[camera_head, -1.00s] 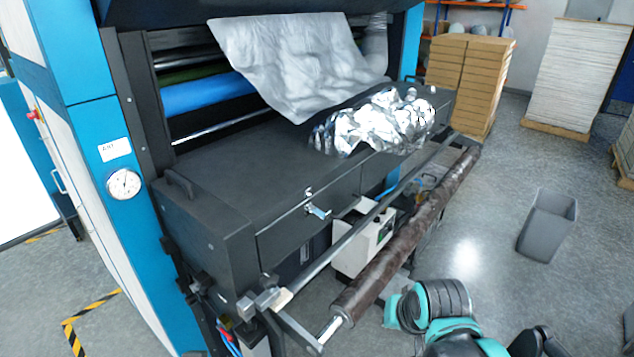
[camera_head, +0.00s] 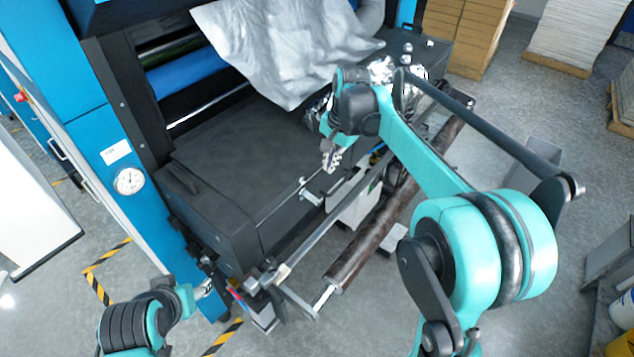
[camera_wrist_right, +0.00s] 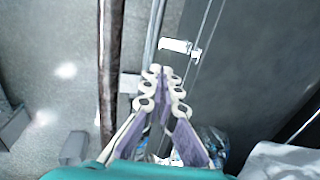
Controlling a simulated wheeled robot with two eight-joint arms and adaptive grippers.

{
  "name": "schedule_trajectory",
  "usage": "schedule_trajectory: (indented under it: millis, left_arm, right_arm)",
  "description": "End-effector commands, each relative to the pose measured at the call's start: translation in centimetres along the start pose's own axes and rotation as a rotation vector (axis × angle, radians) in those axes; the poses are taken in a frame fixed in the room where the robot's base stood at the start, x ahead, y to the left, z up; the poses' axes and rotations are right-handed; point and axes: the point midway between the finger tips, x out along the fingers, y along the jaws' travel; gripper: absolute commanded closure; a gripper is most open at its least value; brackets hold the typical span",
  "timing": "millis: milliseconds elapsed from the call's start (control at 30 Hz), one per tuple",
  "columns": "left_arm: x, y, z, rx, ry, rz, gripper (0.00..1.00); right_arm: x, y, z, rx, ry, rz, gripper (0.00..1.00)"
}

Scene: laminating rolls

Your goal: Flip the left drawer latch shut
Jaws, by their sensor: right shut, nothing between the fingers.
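The metal drawer latch (camera_head: 312,197) sticks out from the front of the dark drawer (camera_head: 280,222) at the top edge of the machine's front. In the right wrist view the latch (camera_wrist_right: 178,46) is a bright bar beside the drawer seam, just beyond my fingertips. My right gripper (camera_head: 331,160) hangs above and a little right of the latch. In the wrist view its fingers (camera_wrist_right: 162,74) are together and empty, apart from the latch. My left arm shows at the lower left of the head view; its fingers are not clear.
A brown roller (camera_head: 365,238) and a thin metal bar run along the machine's front, close to the drawer. Crumpled silver foil (camera_head: 382,68) lies on the machine's right, partly behind my right arm. The dark machine top (camera_head: 235,160) is clear on the left.

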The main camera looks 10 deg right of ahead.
Motion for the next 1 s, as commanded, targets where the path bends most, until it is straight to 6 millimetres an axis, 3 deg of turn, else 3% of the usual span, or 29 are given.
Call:
schedule_trajectory:
  millis: [333, 467, 1000]
  left_arm:
    - [0.1, 0.0, 0.1, 0.000, 0.000, 0.000, 0.46]
    - [0.0, 0.0, 0.0, 0.000, 0.000, 0.000, 0.46]
    - [-0.7, 0.0, -0.5, 0.000, 0.000, 0.000, 0.46]
  right_arm:
    - [0.2, 0.0, 0.0, 0.000, 0.000, 0.000, 1.00]
    - [1.1, 0.0, 0.0, 0.000, 0.000, 0.000, 1.00]
    - [11.5, 0.0, 0.0, -0.001, 0.000, 0.000, 1.00]
